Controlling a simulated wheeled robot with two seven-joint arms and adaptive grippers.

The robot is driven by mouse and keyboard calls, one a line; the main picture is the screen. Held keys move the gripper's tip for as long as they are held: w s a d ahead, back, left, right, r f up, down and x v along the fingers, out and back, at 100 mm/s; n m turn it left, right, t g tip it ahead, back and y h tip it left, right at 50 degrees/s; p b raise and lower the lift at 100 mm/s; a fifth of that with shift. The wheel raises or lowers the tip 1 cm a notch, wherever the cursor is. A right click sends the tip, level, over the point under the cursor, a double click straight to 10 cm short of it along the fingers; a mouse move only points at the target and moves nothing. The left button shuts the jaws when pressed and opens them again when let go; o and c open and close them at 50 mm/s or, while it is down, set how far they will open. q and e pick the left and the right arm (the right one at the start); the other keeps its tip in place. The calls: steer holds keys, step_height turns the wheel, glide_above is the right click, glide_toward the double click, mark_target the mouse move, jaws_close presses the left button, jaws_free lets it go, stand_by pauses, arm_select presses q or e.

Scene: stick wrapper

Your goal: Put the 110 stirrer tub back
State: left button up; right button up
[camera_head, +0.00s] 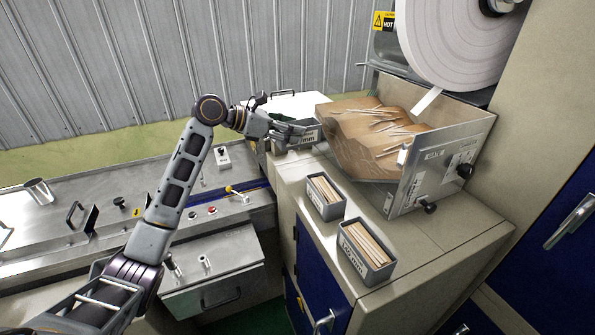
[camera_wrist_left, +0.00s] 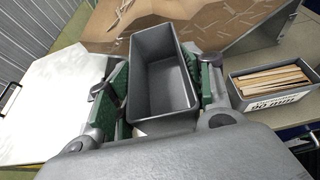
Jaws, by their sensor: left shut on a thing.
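My left gripper (camera_head: 283,131) is at the back left end of the cabinet top, shut on a grey stirrer tub (camera_head: 308,136). The tub's label is partly hidden; only "mm" reads clearly. In the left wrist view the tub (camera_wrist_left: 160,85) is upright and empty between the green finger pads. I cannot tell whether its base touches the cabinet top. Two other grey tubs full of wooden sticks stand on the cabinet top: a middle one (camera_head: 317,201) and a front one (camera_head: 350,262). My right gripper is not in view.
A white lid or panel (camera_wrist_left: 50,105) lies left of the tub. The cabinet top (camera_head: 455,235) is bare at front right.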

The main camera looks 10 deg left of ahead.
arm_select(q)
steer(key=shift+f, duration=0.1)
steer(key=shift+f+p, duration=0.3)
steer(key=shift+f, duration=2.7)
steer(key=shift+f, duration=0.1)
steer(key=shift+f, duration=1.75)
steer(key=shift+f, duration=0.1)
steer(key=o, duration=1.1)
steer(key=shift+c, duration=0.2)
